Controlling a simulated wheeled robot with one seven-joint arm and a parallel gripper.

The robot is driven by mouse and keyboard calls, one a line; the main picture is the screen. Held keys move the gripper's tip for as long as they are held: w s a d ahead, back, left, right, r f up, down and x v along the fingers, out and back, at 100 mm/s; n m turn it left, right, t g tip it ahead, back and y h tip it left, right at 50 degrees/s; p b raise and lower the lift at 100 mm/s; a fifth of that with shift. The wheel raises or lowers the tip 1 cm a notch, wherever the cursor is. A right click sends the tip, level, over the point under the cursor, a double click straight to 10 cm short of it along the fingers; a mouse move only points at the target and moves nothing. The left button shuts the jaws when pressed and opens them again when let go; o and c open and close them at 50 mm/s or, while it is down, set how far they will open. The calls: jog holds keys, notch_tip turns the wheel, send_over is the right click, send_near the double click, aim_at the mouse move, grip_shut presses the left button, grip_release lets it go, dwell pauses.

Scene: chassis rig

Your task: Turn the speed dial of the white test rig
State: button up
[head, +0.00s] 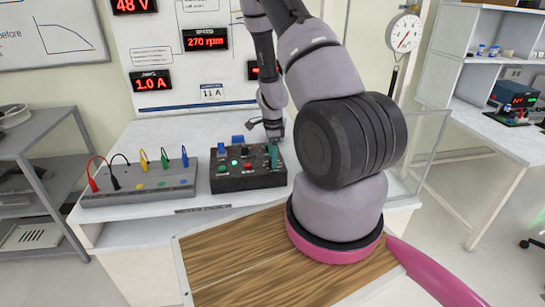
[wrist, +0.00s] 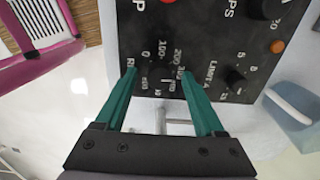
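The white test rig (head: 158,125) is a bench with a tall display panel. A black control box (head: 240,185) with several buttons stands on it. In the wrist view, the speed dial (wrist: 165,68) is a dark knob on the black face, ringed by white numbers such as 100, 200 and 300. My gripper (head: 273,155) is over the right part of the box. In the wrist view, its two green fingers (wrist: 158,72) stand apart on either side of the dial. I cannot tell whether they touch it. The speed display (head: 205,39) reads 270 rpm.
Another knob, marked LIMIT A (wrist: 236,79), and an orange lamp (wrist: 277,46) are right of the dial in the wrist view. A grey terminal block (head: 140,185) with coloured leads is left of the box. A clear panel (head: 425,150) stands at the bench's right end.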

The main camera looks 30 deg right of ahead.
notch_tip(320, 180, up, 11)
dwell(0.5)
jog(key=shift+f, duration=0.1)
jog(key=s+a+r+n+t+y, duration=0.15)
jog(key=a+r+n, duration=0.3)
jog(key=r, duration=0.65)
jog(key=s+a+r+n+t+y, duration=0.1)
jog(key=s+a+r+n+t, duration=0.3)
jog(key=r, duration=0.7)
jog(key=s+a+r+n+t, duration=0.1)
jog(key=s+a+r+n, duration=0.1)
jog(key=s+r+n, duration=0.2)
jog(key=s+a+r+n, duration=0.2)
jog(key=s+r+n, duration=0.2)
jog(key=s+r, duration=0.5)
jog(key=shift+s+a+n+t, duration=0.35)
jog(key=shift+s+a, duration=0.05)
jog(key=shift+s, duration=0.25)
